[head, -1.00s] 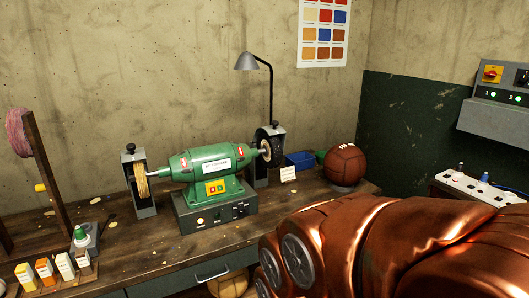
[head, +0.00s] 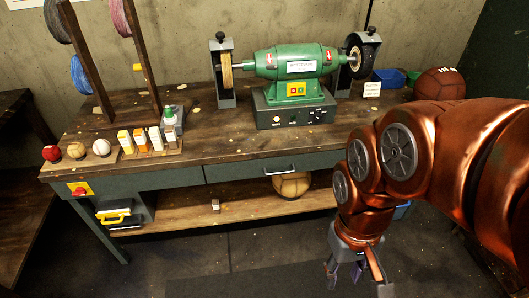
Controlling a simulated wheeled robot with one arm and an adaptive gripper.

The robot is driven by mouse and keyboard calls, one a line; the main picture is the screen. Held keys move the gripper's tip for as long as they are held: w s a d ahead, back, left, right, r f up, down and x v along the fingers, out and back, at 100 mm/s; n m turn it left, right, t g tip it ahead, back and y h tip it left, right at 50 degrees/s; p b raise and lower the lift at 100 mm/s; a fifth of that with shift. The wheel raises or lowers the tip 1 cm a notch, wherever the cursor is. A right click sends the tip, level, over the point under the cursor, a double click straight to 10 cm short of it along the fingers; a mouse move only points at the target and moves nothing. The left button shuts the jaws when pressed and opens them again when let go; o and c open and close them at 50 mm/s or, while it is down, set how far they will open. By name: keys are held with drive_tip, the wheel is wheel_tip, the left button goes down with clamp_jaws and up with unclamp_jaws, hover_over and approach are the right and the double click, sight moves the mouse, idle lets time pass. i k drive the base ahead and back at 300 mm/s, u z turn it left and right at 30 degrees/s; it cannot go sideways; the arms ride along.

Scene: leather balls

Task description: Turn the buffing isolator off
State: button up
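A red rotary switch on a yellow plate (head: 78,189), which looks like an isolator, is on the front left of the workbench (head: 225,150), below the top. Its label and knob position are too small to read. The green buffing machine (head: 296,72) stands on the bench, with a yellow plate of small buttons on its front and a dark control base (head: 296,112). My gripper (head: 356,280) hangs at the lower right in front of the bench, far to the right of the red switch. Its fingers look spread and empty, partly cut by the frame edge.
A yellow-handled box (head: 115,217) hangs below the switch. Small balls (head: 76,150) and bottles (head: 141,140) line the bench's front left edge. A tan ball (head: 291,184) lies on the lower shelf (head: 240,207). The floor (head: 190,255) in front is clear.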

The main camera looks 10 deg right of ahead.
sight(80, 191)
drive_tip(key=u, duration=1.6)
